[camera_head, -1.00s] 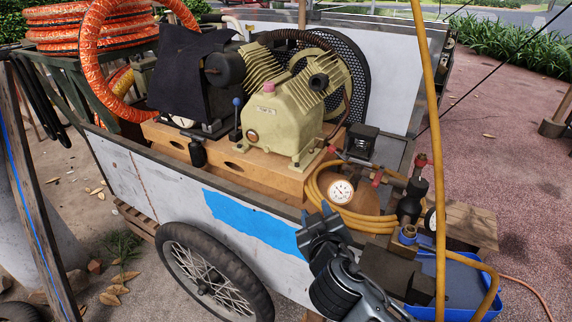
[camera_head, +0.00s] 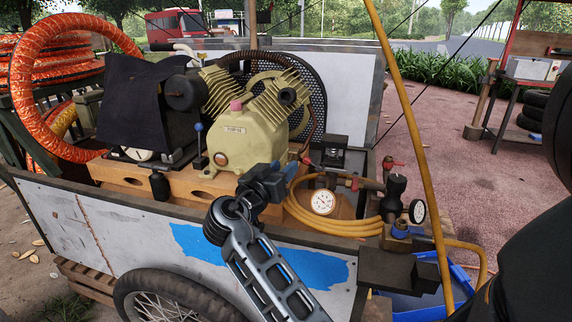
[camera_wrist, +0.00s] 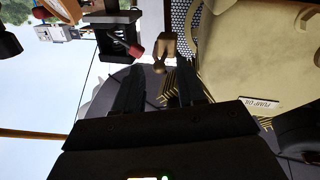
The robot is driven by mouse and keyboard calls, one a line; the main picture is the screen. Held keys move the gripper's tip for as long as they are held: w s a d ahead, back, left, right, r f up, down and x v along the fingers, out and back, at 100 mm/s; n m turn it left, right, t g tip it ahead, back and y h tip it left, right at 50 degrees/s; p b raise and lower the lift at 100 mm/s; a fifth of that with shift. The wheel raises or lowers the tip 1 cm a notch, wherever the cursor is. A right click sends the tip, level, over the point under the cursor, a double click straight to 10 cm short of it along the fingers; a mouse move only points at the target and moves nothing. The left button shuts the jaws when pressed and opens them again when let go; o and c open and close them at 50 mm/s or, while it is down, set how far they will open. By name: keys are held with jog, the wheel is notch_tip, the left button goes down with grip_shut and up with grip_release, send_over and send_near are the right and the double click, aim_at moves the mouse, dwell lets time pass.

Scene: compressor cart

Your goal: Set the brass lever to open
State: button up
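In the wrist view, a small brass-coloured lever-like piece (camera_wrist: 164,48) lies just beyond my fingertips, roughly in line with the gap between them. My gripper (camera_wrist: 160,70) is open, with its two dark fingers apart and nothing held. Whether a finger touches the brass piece cannot be told. In the head view, my gripper (camera_head: 280,178) is in front of the cream compressor pump (camera_head: 240,140), over the cart's near side. It hides part of the fittings behind it, and the lever is not clear there.
A red-handled fitting (camera_wrist: 135,48) and a dark bracket (camera_wrist: 118,35) sit beside the brass piece. A pressure gauge (camera_head: 322,202), coiled yellow hose (camera_head: 350,225) and black-capped regulator (camera_head: 396,188) stand right of my gripper.

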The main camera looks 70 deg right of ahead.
aim_at(290, 160)
jog(key=shift+s+d, duration=0.2)
jog(key=shift+d, duration=1.35)
grip_shut()
